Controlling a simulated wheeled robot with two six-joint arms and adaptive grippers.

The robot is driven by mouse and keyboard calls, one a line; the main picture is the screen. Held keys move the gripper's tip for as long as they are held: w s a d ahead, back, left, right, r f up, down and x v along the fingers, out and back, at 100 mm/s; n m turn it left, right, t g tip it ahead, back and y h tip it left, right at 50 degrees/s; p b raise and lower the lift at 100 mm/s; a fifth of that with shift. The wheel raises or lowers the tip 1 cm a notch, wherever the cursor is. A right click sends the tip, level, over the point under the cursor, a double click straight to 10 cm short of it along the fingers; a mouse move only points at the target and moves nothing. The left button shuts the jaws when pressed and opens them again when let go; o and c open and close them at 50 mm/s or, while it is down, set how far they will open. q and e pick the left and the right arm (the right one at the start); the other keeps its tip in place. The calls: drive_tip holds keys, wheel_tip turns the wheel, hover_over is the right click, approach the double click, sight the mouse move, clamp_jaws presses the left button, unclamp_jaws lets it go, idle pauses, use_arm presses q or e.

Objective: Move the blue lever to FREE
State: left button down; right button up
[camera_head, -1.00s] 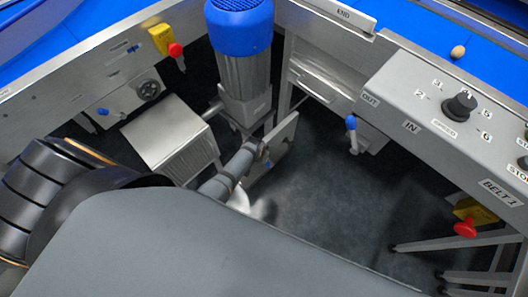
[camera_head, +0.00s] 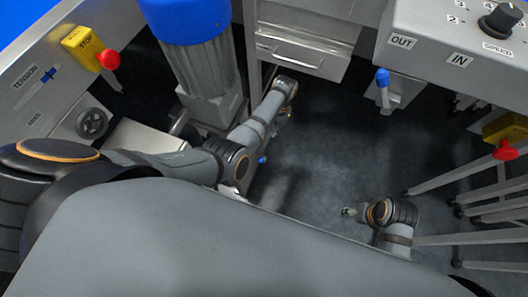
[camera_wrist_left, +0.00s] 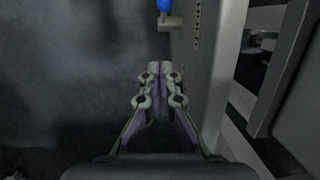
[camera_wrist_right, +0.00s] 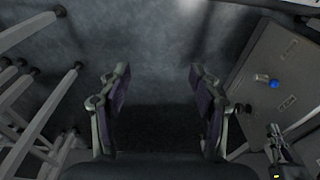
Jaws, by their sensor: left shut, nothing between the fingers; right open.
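A lever with a blue knob (camera_head: 382,78) stands up from a small metal bracket below the IN/OUT panel in the head view. A smaller blue knob (camera_head: 262,160) shows low beside my left arm. The left wrist view has a blue knob (camera_wrist_left: 164,6) on a bracket at the top edge, beyond my left gripper (camera_wrist_left: 160,85), which is shut, empty and apart from it. The right wrist view shows a blue knob (camera_wrist_right: 274,84) on a grey labelled plate. My right gripper (camera_wrist_right: 160,90) is open and empty.
A blue-topped motor (camera_head: 190,60) stands at the back left. Red stop buttons (camera_head: 108,59) and (camera_head: 505,150) sit on either side. Metal stand legs (camera_head: 465,240) fill the lower right. A metal wall (camera_wrist_left: 215,60) runs close to the right of my left gripper. Open dark floor lies mid-view.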

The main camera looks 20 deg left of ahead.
sight(260, 158)
use_arm(q)
drive_tip(key=s+f+b, duration=0.1)
drive_tip(key=f, duration=0.2)
drive_tip(key=s+a+f+b, duration=0.1)
drive_tip(key=s+f+b, duration=0.1)
drive_tip(key=f, duration=0.2)
drive_tip(key=s+f+b, duration=0.1)
drive_tip(key=f+b, duration=0.1)
drive_tip(key=f, duration=0.2)
drive_tip(key=shift+s+a+f, duration=0.1)
drive_tip(key=shift+s+a, duration=0.05)
drive_tip(key=shift+a, duration=0.05)
drive_tip(key=shift+s+a+f, duration=0.15)
drive_tip(key=shift+s+f, duration=0.05)
drive_tip(key=shift+s, duration=0.25)
use_arm(e)
wheel_tip(260, 158, down, 6)
drive_tip(key=w+a+t+y, duration=0.1)
drive_tip(key=a+t, duration=0.1)
drive_tip(key=t, duration=0.1)
drive_tip(key=shift+w+r, duration=0.25)
drive_tip(key=shift+r, duration=0.1)
